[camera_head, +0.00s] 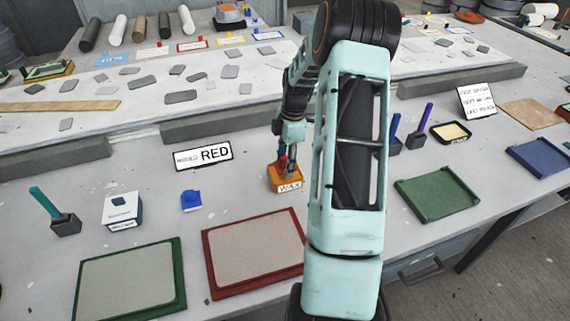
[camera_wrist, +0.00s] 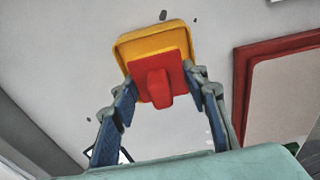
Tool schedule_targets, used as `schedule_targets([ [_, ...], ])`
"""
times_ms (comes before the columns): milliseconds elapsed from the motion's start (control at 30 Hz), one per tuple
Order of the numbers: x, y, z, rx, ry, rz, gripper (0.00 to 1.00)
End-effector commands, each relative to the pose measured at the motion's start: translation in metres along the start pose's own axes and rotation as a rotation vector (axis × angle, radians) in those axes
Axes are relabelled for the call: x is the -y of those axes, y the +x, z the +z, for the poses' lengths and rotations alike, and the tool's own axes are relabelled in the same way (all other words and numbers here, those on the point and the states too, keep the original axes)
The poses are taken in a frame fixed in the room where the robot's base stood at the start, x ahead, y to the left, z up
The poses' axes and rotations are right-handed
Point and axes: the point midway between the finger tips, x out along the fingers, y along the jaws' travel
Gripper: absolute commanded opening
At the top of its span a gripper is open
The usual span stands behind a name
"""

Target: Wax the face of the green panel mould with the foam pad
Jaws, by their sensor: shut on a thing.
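My gripper (camera_head: 287,163) points down at the orange wax tin (camera_head: 288,184), labelled WAX, in mid-table. In the wrist view my fingers (camera_wrist: 158,84) are shut on a red pad with a raised grip (camera_wrist: 160,88). The pad is over the yellow-orange tin (camera_wrist: 128,50), and its underside is hidden; I cannot tell whether it touches the wax. The green-framed panel mould (camera_head: 177,262), with a grey face, lies at the front left. The red-framed mould (camera_head: 210,262) lies beside it, partly behind my arm, and shows in the wrist view (camera_wrist: 243,85).
A blue block (camera_head: 191,200), a white box (camera_head: 122,210) and a teal-handled tool (camera_head: 52,212) stand at left. A green tray-like piece (camera_head: 437,195) and blue one (camera_head: 540,158) lie right. Bare table separates them.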

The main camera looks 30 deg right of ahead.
Motion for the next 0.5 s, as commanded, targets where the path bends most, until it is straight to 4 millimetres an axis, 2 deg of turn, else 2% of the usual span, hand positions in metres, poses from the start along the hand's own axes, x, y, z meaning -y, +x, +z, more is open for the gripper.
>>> schedule_targets([
  [33, -0.001, -0.008, -0.001, 0.0, 0.0, 0.002, 0.22],
  [500, -0.001, -0.046, -0.005, 0.0, 0.0, 0.001, 0.22],
])
